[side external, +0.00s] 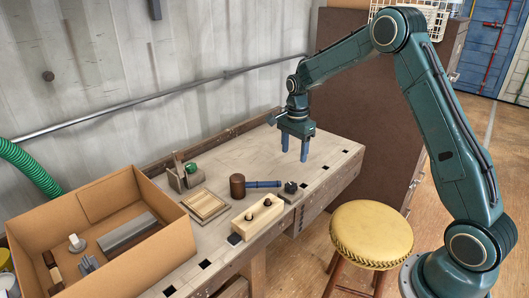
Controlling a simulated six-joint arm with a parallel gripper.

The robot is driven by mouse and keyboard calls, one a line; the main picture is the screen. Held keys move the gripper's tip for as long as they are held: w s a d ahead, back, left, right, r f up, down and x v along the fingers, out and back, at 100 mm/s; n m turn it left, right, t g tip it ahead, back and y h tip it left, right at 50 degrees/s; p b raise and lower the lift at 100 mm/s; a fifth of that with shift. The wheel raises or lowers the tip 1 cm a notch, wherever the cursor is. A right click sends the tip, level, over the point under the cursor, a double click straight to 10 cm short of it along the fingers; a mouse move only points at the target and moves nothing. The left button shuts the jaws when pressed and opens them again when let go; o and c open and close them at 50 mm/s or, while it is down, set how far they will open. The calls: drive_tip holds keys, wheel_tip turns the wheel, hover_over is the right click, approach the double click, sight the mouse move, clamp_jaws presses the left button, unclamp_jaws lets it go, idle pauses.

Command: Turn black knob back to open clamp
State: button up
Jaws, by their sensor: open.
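A small black knob-like part (290,187) sits on a low grey base at the front edge of the workbench, just right of the blue mallet handle. It is too small to tell how far it is turned or whether a clamp there is open. My gripper (295,150) hangs fingers down over the right part of the bench, behind and above the black part. Its blue-grey fingers are apart, with nothing between them.
The bench (325,165) is clear at its right end. Left of the black part are a mallet (238,187), a pale wooden block (258,218), a slatted wooden tray (208,206) and a device with a green part (187,178). A cardboard box (175,225) stands left; a yellow stool (371,233) stands in front.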

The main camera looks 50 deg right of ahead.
sight(292, 184)
wheel_tip(292, 184, down, 12)
drive_tip(key=shift+f, duration=0.1)
idle(0.5)
drive_tip(key=c, duration=1)
drive_tip(key=shift+n, duration=1.5)
